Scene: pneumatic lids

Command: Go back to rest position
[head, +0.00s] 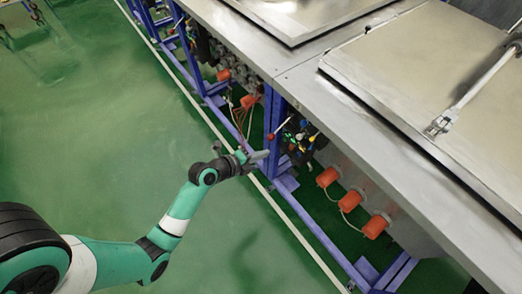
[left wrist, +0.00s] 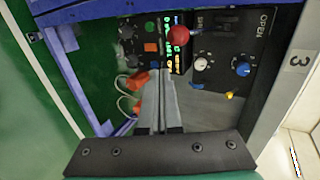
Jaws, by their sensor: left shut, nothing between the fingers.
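My left gripper (head: 262,156) is stretched out from the left, low beside the blue frame of the metal bench. Its fingers are shut and empty; in the left wrist view they (left wrist: 160,78) point at a dark control panel (left wrist: 225,75). The panel has a red ball knob (left wrist: 180,34), a white dial (left wrist: 201,64), a blue knob (left wrist: 243,69) and a yellow tip (left wrist: 229,95). The red knob is just beyond the fingertips in that picture; I cannot tell the exact gap. My right gripper is not in view.
The steel bench top (head: 325,95) runs along the right, with a flat lid (head: 420,60) and a cylinder rod (head: 475,88) on it. Orange plugs (head: 327,177) and cables hang under its edge. A blue frame post (head: 268,115) stands close to the gripper. Green floor (head: 110,140) is open at left.

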